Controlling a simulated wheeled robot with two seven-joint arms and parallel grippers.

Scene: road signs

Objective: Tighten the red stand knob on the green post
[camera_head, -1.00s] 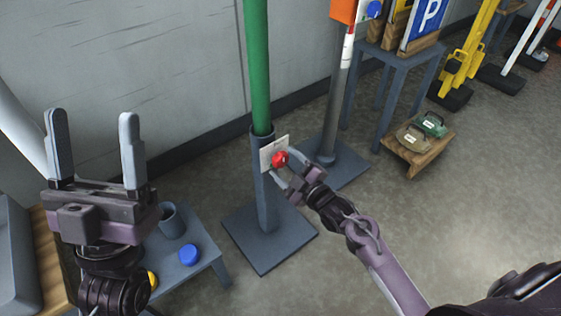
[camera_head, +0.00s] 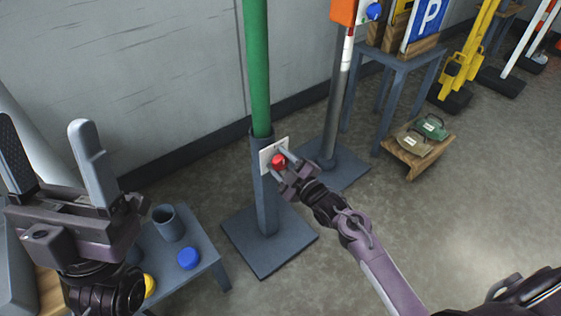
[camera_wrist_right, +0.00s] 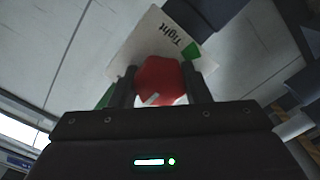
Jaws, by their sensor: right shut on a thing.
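The green post (camera_head: 257,70) stands upright in a grey stand (camera_head: 265,205) with a square base plate. The red stand knob (camera_head: 278,160) is on the stand's upper part, in front of a white plate (camera_head: 267,153). In the right wrist view the red knob (camera_wrist_right: 160,82) has a white mark at its lower left, and the white plate (camera_wrist_right: 150,35) reads "Tight" beside a green patch. My right gripper (camera_head: 283,162) is shut on the red knob, one finger on each side. My left gripper (camera_head: 48,150) is open and empty, at the left of the head view.
A low grey table (camera_head: 190,265) at lower left holds a grey cup (camera_head: 168,222) and a blue cap (camera_head: 188,258). A second post (camera_head: 335,105) with an orange box stands right behind the stand. A wooden pallet (camera_head: 418,155) lies farther right.

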